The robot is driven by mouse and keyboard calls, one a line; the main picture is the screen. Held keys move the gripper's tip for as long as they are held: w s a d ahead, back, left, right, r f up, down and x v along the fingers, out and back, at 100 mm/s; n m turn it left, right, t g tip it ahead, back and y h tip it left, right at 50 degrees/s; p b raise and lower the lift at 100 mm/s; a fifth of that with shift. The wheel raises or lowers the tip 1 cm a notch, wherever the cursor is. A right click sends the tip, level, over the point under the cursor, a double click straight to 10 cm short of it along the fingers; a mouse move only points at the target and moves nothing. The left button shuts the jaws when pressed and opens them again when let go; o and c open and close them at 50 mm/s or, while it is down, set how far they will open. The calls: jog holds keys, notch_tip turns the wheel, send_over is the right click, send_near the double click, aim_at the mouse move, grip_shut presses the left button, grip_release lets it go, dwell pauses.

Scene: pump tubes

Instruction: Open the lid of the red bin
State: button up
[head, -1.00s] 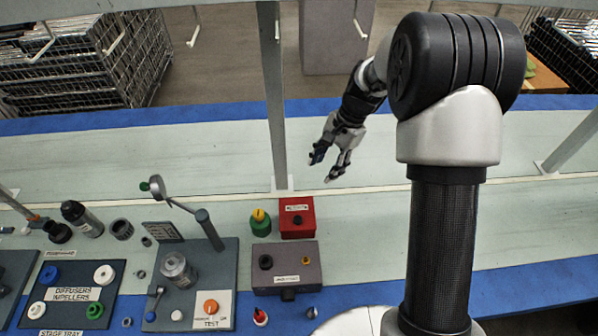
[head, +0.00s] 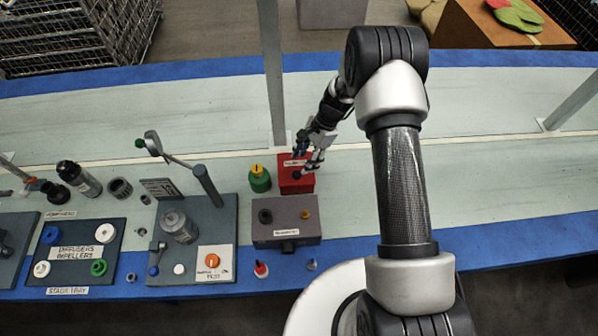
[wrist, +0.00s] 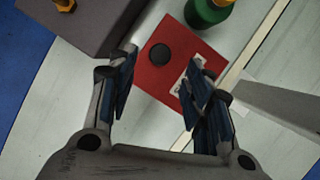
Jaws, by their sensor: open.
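The red bin (head: 290,187) stands on the bench, with a red lid on top that looks closed. In the wrist view the red lid (wrist: 150,82) carries a round black knob (wrist: 159,54) and a white label (wrist: 187,77). My gripper (head: 308,164) is over the bin in the head view and covers part of its top. In the wrist view my gripper (wrist: 160,100) is open, its two fingers apart, with the lid showing between and beyond them. The knob lies ahead of the fingertips, and nothing is held.
A green bottle with a yellow cap (head: 259,179) stands close to the left of the bin. A grey box (head: 286,232) with knobs stands in front. A grey upright post (head: 272,80) rises behind. The bench to the right is clear.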

aim_at(297, 174)
jog(key=b+x, duration=0.1)
jog(key=x, duration=0.5)
jog(key=shift+c, duration=0.2)
grip_shut()
dwell(0.4)
